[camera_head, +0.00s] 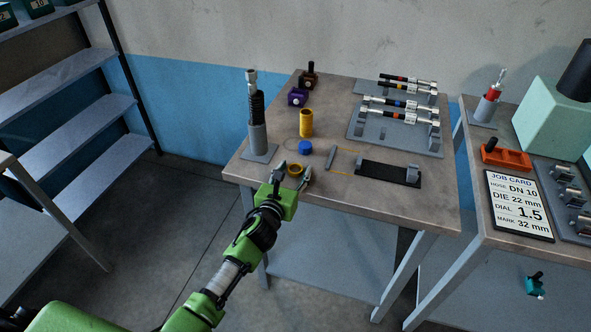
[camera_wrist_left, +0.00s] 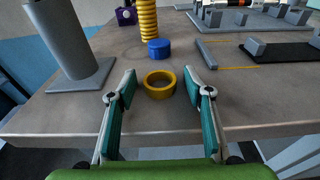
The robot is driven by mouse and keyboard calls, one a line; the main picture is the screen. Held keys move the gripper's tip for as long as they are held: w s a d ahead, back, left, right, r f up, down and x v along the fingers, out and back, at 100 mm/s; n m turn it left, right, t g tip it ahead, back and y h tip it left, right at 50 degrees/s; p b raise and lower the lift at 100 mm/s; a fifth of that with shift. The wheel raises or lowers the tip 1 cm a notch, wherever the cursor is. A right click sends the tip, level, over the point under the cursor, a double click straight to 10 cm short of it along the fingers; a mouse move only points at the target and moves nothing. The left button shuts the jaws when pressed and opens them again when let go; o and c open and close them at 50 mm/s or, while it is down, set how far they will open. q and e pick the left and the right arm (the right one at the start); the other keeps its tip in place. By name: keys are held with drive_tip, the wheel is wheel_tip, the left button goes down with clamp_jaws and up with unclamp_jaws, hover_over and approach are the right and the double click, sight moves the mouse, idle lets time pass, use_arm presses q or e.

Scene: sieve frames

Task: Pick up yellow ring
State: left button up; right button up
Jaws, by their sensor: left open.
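The yellow ring (camera_head: 295,170) lies flat on the table near its front edge. In the left wrist view the yellow ring (camera_wrist_left: 160,85) sits just beyond and between the fingertips, with clear room on both sides. My left gripper (camera_head: 293,178) is open and empty, with one finger on either side of the ring's near side; it also shows in the left wrist view (camera_wrist_left: 158,88). No contact with the ring is visible. My right gripper is not in either view.
Behind the ring are a blue cap (camera_head: 305,147) and a yellow ribbed cylinder (camera_head: 306,123). A grey stand (camera_head: 257,135) holds a hose to the left. A black strip (camera_head: 388,174) and hose racks (camera_head: 395,128) lie to the right. The table's front edge is close.

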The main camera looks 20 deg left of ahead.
use_arm(q)
drive_tip(key=c, duration=0.8)
drive_tip(key=shift+c, duration=0.2)
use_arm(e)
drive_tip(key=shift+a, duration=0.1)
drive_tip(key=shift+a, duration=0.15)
